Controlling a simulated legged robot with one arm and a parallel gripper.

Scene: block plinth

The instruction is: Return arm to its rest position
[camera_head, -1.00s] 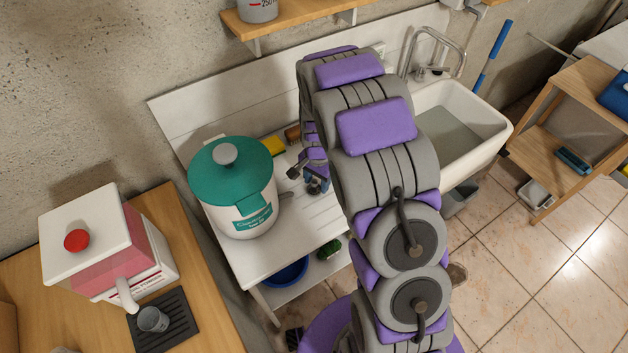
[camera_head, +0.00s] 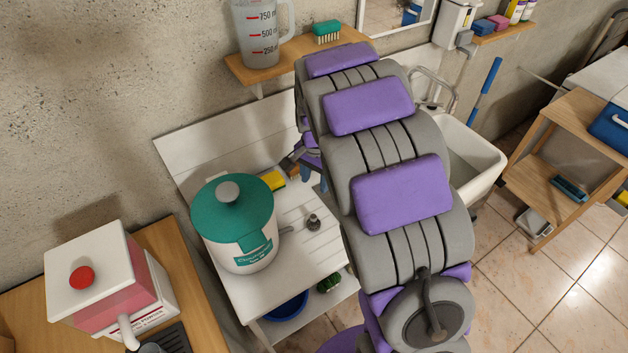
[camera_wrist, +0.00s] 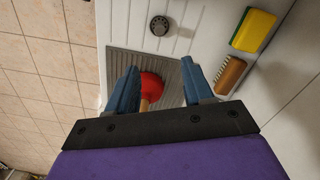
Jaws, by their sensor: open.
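My arm rises across the middle of the head view, its purple-padded links bent over the counter. My gripper (camera_head: 302,168) shows only in part beside the arm, above the back of the white counter. In the wrist view my gripper (camera_wrist: 163,86) has its two blue fingers spread, with nothing held between them. A red plunger-like cup (camera_wrist: 151,86) with a wooden handle shows beyond the gap, partly hidden by a finger and the gripper body. A small round metal piece (camera_head: 313,222) stands on the ribbed counter, apart from the gripper; it also shows in the wrist view (camera_wrist: 158,25).
A teal-lidded white pot (camera_head: 232,225) stands left of the arm. A yellow sponge (camera_head: 273,181) and a brown brush (camera_wrist: 230,74) lie at the counter's back. A wooden shelf (camera_head: 285,57) with a jug (camera_head: 262,35) is close behind the arm. The sink (camera_head: 470,155) is to the right.

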